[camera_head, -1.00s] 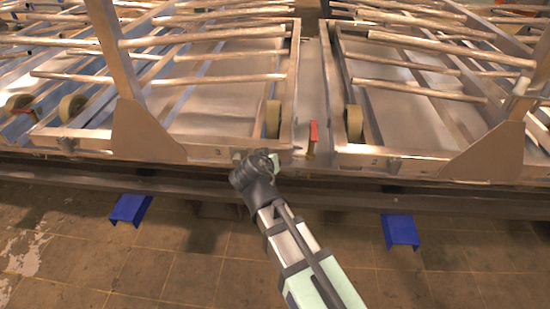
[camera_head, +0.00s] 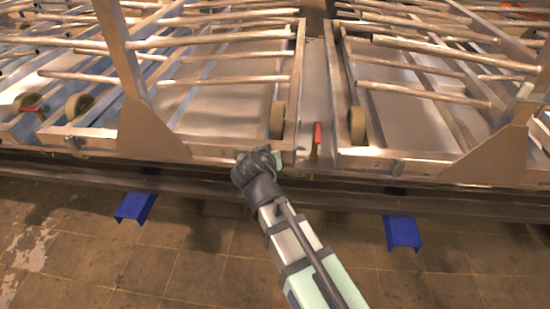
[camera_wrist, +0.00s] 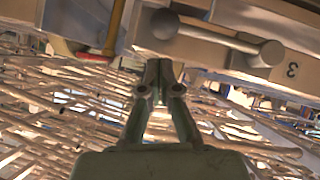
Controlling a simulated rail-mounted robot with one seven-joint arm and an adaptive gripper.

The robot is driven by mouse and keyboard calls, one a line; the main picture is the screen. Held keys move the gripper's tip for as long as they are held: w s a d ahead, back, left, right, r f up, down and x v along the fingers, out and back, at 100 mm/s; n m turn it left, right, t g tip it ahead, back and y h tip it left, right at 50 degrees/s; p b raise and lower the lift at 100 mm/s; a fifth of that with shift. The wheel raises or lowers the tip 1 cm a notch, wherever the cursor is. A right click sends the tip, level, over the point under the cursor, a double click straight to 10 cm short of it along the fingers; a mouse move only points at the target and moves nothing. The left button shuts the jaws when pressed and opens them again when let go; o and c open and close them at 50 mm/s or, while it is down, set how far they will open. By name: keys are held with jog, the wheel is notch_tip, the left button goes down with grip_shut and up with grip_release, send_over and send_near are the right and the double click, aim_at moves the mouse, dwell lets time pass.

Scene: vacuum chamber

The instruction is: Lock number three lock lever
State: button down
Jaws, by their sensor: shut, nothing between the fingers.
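In the wrist view, a metal lock lever (camera_wrist: 215,38) with rounded ends lies across a frame beam beside a number 3 mark (camera_wrist: 292,70). My gripper (camera_wrist: 158,66) is shut and empty. Its fingertips are close to the beam, below the lever's left end; I cannot tell whether they touch it. In the head view, my gripper (camera_head: 268,153) is at the front right corner of the left rack (camera_head: 215,152). The wrist and gripper hide the lever there.
A red-handled lever (camera_head: 316,139) stands in the gap between the left rack and the right rack (camera_head: 375,158). Dark rails (camera_head: 340,190) run along the front.

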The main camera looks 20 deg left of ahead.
jog(key=r+p+v, duration=0.1)
jog(key=v, duration=1)
jog(key=shift+w, duration=0.3)
